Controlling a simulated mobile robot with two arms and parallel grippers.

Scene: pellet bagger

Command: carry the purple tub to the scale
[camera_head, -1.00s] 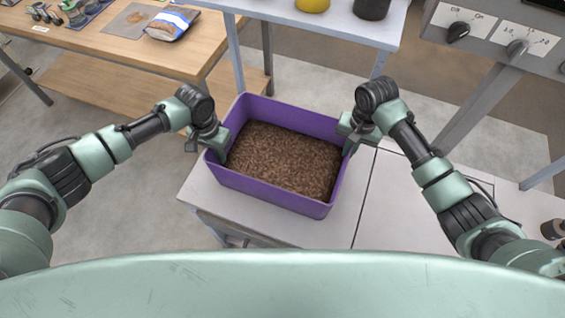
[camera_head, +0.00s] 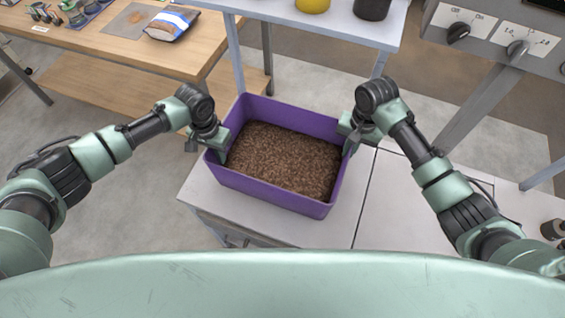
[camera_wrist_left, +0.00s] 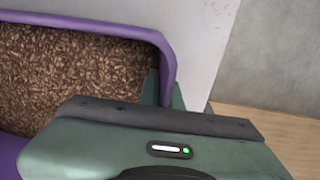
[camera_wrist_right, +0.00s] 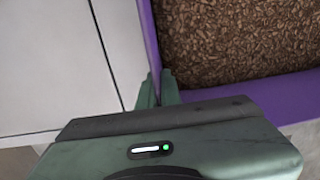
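The purple tub (camera_head: 268,193), filled with brown pellets, is level over the near end of a pale worktop. I cannot tell whether its base touches the worktop. My left gripper (camera_head: 220,142) is at its left wall; in the left wrist view the fingers (camera_wrist_left: 164,90) are on both sides of the purple rim, shut on it. My right gripper (camera_head: 350,137) is at the right wall; in the right wrist view its fingers (camera_wrist_right: 157,88) pinch the purple wall (camera_wrist_right: 149,40). The tub's underside is hidden. I cannot make out a scale.
A shelf (camera_head: 330,25) with yellow and black containers stands behind. A wooden table (camera_head: 105,45) with a bag (camera_head: 172,24) is back left. A dial panel (camera_head: 490,32) is upper right.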

